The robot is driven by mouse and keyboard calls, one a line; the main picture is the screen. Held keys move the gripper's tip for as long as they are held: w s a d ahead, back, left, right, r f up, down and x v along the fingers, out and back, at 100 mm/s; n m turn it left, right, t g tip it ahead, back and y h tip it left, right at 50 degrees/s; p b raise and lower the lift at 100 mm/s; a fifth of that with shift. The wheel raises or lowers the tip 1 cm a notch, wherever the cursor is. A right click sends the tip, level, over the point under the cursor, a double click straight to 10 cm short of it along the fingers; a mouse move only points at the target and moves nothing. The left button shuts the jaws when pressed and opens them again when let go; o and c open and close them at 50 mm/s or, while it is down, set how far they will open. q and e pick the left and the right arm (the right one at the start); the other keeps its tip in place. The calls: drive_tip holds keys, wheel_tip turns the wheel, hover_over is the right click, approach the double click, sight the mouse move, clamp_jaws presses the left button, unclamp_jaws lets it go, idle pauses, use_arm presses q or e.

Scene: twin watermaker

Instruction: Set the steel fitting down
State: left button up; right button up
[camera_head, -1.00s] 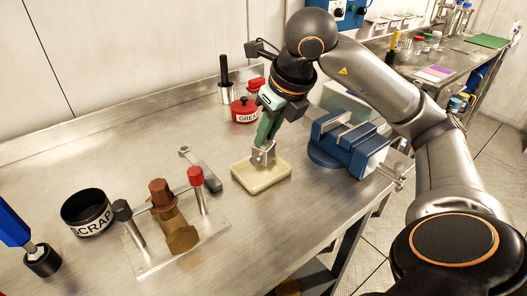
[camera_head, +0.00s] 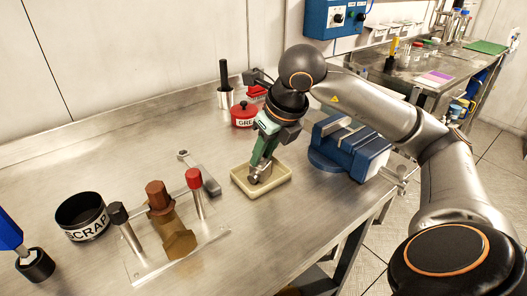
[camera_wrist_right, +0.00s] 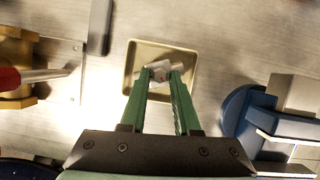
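The steel fitting (camera_head: 254,179) is a small grey metal piece, low inside the shallow cream tray (camera_head: 266,198). In the right wrist view the fitting (camera_wrist_right: 160,73) sits between the fingertips, over the tray's inside. My right gripper (camera_head: 258,173) has green fingers, points down into the tray, and is closed around the fitting. The fingers partly cover it, so I cannot tell whether it touches the tray floor. My left gripper is not in view.
A blue vise (camera_head: 350,150) stands right of the tray. A wrench-like tool (camera_head: 203,174) lies to its left, near a plate with a brass fitting (camera_head: 178,240) and posts. The red grease pot (camera_head: 243,113) stands behind; the scrap bin (camera_head: 82,217) is far left.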

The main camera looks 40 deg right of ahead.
drive_tip(key=shift+o, duration=1.3)
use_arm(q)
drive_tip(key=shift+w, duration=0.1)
use_arm(e)
drive_tip(key=shift+r, duration=0.1)
drive_tip(key=shift+r+p, duration=0.25)
drive_tip(key=shift+p, duration=0.05)
use_arm(q)
drive_tip(key=p, duration=0.1)
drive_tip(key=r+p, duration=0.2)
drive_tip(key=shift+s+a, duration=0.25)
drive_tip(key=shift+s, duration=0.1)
use_arm(e)
drive_tip(key=v, duration=1.1)
drive_tip(key=shift+s+r, duration=0.15)
drive_tip(key=shift+r, duration=0.2)
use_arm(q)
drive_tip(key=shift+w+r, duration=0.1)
